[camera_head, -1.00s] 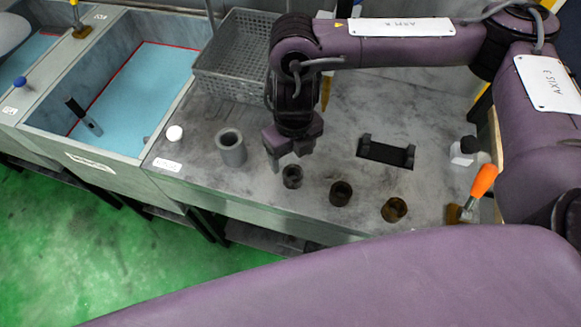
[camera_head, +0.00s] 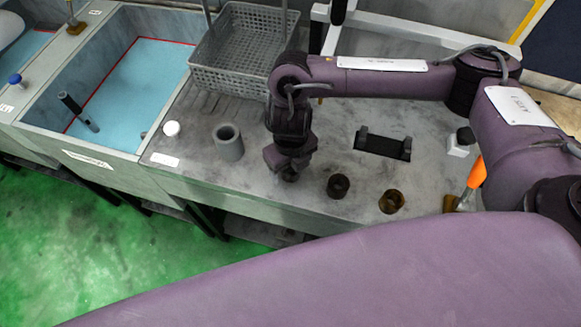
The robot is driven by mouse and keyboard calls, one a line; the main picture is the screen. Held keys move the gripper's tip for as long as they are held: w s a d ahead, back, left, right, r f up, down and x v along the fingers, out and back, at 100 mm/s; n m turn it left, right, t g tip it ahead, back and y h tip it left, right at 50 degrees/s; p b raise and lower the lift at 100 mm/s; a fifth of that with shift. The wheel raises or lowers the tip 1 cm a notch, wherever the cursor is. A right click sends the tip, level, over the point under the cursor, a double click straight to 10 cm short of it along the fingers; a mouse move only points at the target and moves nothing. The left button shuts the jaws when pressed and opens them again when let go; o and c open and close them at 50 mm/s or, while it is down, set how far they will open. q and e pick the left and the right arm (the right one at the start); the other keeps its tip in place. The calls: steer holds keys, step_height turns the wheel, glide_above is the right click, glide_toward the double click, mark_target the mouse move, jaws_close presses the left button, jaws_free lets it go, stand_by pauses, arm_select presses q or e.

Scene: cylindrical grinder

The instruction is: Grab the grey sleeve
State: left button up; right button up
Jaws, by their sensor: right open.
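A dark grey sleeve (camera_head: 290,174) stands on the grey bench top (camera_head: 300,205), at the left end of a row of three short rings. My right gripper (camera_head: 289,163) points down over it and hides most of it. The jaws are open, and I cannot tell whether they touch the sleeve. A dark brown ring (camera_head: 338,186) and a brassy brown ring (camera_head: 391,201) stand to the right. My left gripper is not in view.
A grey mesh basket (camera_head: 240,45) stands behind. A black cradle (camera_head: 382,145) lies at right, near an orange-handled tool (camera_head: 475,173) and a white block with a black knob (camera_head: 460,143). A white knob (camera_head: 171,129) is at left, beside a blue-floored basin (camera_head: 130,85).

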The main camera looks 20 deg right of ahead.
steer(key=shift+c, duration=0.4)
steer(key=c, duration=1.2)
steer(key=shift+r, duration=0.1)
steer(key=shift+c, duration=0.3)
steer(key=shift+r, duration=0.1)
